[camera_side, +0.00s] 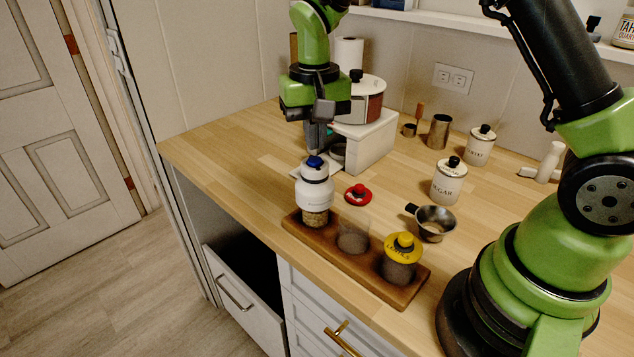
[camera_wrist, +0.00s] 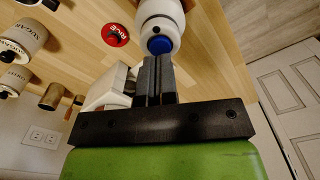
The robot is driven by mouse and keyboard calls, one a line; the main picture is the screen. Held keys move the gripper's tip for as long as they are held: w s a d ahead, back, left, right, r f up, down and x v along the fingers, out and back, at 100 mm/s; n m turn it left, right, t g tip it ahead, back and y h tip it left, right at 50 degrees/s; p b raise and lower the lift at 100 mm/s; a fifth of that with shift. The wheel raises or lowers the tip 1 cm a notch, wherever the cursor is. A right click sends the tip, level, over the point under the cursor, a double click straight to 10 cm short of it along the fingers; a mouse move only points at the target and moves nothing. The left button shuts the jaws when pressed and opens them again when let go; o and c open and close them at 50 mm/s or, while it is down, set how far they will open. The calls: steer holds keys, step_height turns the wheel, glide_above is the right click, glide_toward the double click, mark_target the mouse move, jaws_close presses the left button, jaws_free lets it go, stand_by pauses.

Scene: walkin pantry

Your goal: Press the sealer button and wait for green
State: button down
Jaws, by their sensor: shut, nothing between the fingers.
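The sealer (camera_side: 314,187) is a white cylinder with a blue button (camera_side: 315,162) on top. It sits upright on a jar of tan contents (camera_side: 315,217) at the left end of the wooden tray. My gripper (camera_side: 314,151) points down with its fingers together, right at the blue button. In the wrist view, the fingertips (camera_wrist: 157,60) meet the edge of the blue button (camera_wrist: 160,45) on the white sealer (camera_wrist: 159,14). I cannot tell whether they touch or press it. No green light shows in either view.
The wooden tray (camera_side: 299,229) also holds an uncovered jar (camera_side: 352,239) and a jar with a yellow lid (camera_side: 402,246). A red lid (camera_side: 358,194) and metal pan (camera_side: 435,221) lie nearby. A white box-like stand (camera_side: 369,140) is behind my gripper. An open drawer (camera_side: 240,300) is below.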

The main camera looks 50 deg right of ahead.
steer(key=shift+f, duration=0.15)
steer(key=shift+f, duration=0.75)
steer(key=shift+f, duration=0.4)
stand_by(0.4)
steer(key=shift+r, duration=2.05)
